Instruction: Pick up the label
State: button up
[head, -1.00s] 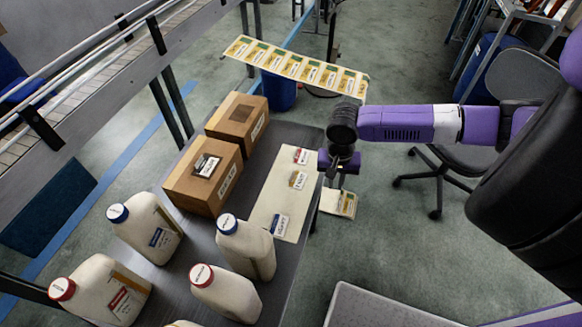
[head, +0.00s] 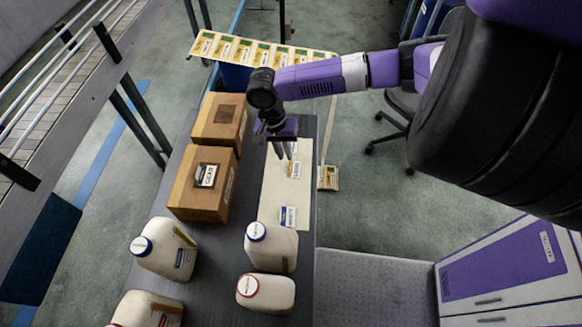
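My gripper (head: 283,154) points down over the cream mat (head: 271,188), with its two thin fingers a little apart and nothing seen between them. A blue label (head: 288,216) lies nearer the front of the mat. Another label (head: 293,147) lies behind the fingers and is partly hidden by my gripper. I cannot tell whether the fingertips touch the mat.
Two cardboard boxes (head: 199,187) (head: 219,121) stand left of the mat. Several white jugs (head: 270,248) stand at the front of the dark table. A conveyor (head: 75,75) runs at left.

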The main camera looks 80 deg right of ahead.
aim_at(287, 165)
jog(key=shift+s+a+f+p, duration=0.1)
jog(key=shift+s+f+p, duration=0.05)
jog(key=shift+f, duration=1.05)
jog(key=shift+s+f+p, duration=0.15)
jog(key=shift+f, duration=1)
grip_shut()
jog(key=shift+r, duration=0.1)
